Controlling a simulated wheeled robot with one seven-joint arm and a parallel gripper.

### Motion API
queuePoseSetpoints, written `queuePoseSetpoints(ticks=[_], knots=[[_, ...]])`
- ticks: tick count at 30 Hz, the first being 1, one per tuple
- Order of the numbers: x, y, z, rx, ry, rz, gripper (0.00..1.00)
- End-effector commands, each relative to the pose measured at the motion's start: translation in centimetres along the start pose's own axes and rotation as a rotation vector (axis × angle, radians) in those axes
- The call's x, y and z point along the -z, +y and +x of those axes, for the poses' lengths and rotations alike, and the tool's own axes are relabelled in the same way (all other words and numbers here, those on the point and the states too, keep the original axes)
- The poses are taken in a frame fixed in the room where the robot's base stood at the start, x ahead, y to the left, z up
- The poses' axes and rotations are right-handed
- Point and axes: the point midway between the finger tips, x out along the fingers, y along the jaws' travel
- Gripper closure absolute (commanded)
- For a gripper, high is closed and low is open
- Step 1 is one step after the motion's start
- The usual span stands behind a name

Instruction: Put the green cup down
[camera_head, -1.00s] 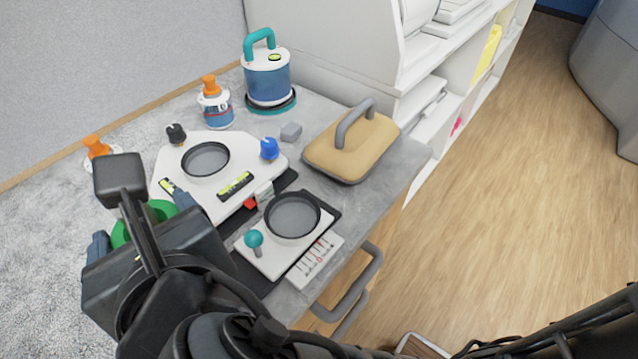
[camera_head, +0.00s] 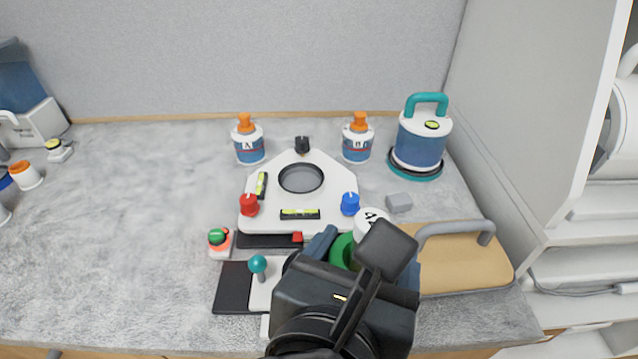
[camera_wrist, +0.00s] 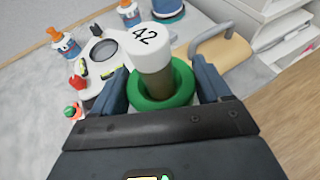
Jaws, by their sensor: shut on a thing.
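The green cup (camera_wrist: 163,102) is between the two fingers of my gripper (camera_wrist: 163,88), which is shut on it. A cylinder with a white top marked 42 (camera_wrist: 147,40) and a brownish lower part rises from inside the green ring. In the head view the green cup (camera_head: 342,251) is partly hidden by my gripper (camera_head: 362,256), and the white top (camera_head: 371,219) shows beyond it. My gripper is over the front of the bench, right of the teal-knobbed lever. The cup's underside is hidden, so I cannot tell its height above the bench.
The white three-knob plate (camera_head: 330,212) with a round dish lies behind my gripper. A tan handled block (camera_head: 465,262) is close on the right. Bottles A (camera_head: 248,143) and B (camera_head: 357,141) and a blue canister (camera_head: 421,145) stand behind. The bench (camera_head: 120,230) is largely clear at left.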

Motion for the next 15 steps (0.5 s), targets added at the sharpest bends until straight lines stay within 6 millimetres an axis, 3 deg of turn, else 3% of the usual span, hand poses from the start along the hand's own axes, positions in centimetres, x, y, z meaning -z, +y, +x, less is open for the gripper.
queuePoseSetpoints(ticks=[9, 15], knots=[[2.3, 5.7, 4.4, -0.001, -0.002, -0.002, 0.67], [3.0, 7.3, 5.7, -0.002, -0.001, 0.0, 0.67]])
